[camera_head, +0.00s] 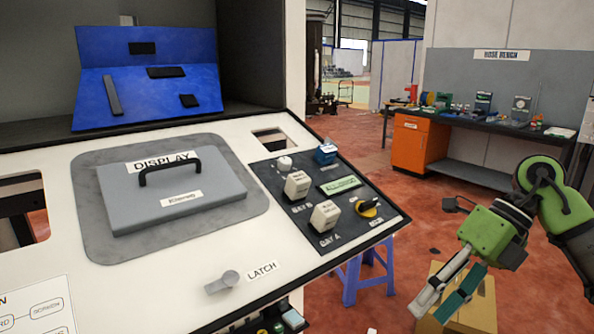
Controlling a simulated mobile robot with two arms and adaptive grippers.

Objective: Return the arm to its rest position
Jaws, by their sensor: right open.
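My right arm comes in from the right edge in green and black. Its gripper (440,305) is open and empty, with its fingers pointing down and left, in front of a cardboard box on the floor. It is apart from the white console panel (245,150) to its left. My left gripper is not in view.
The panel carries a grey display cover (180,195) with a black handle, a latch knob (224,282) and a dark control plate (320,235). A blue stool (352,275) and the cardboard box (481,306) stand on the floor. A hose bench (480,125) stands behind.

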